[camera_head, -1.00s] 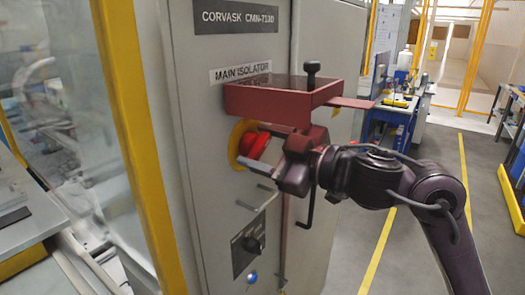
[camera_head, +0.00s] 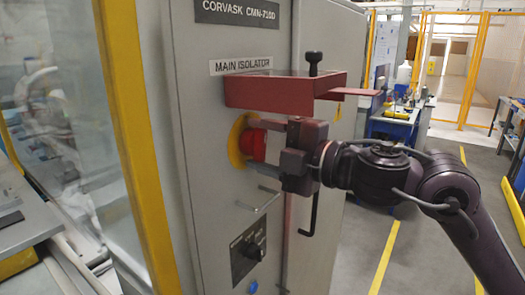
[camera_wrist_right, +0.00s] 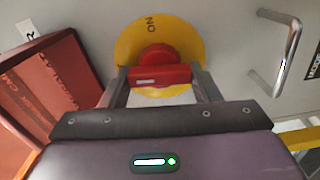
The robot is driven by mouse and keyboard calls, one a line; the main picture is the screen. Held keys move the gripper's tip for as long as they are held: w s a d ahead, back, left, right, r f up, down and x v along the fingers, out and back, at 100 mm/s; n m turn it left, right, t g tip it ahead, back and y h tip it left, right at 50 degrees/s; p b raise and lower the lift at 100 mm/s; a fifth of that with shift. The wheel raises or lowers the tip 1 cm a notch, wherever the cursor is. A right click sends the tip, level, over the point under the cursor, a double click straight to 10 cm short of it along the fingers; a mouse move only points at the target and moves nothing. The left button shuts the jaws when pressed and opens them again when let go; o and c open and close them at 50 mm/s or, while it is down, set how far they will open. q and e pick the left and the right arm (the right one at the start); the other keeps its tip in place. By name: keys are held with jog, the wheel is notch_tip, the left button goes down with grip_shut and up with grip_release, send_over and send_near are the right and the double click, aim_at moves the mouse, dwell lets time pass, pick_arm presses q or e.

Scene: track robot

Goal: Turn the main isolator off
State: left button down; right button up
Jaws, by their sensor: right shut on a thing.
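The main isolator is a red rotary handle (camera_head: 253,144) on a round yellow plate (camera_head: 237,143), on the grey cabinet front below the MAIN ISOLATOR label (camera_head: 241,66). In the right wrist view the red handle (camera_wrist_right: 160,75) has its grip bar lying across the picture, with ON printed on the yellow plate (camera_wrist_right: 187,37) above it. My right gripper (camera_head: 265,147) is shut on the handle, one finger at each end of the bar, as the wrist view (camera_wrist_right: 161,82) shows. My left gripper is out of view.
A dark red box-like cover (camera_head: 270,93) with a black knob juts out just above the gripper. A yellow post (camera_head: 137,150) stands left; open floor lies right.

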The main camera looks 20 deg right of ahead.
jog(key=shift+f+n, duration=0.1)
jog(key=shift+n, duration=0.5)
jog(key=o, duration=0.6)
jog(key=shift+o, duration=0.2)
jog(key=b+v, duration=0.4)
jog(key=v, duration=0.3)
jog(key=shift+s+d, duration=0.25)
jog(key=shift+s, duration=0.1)
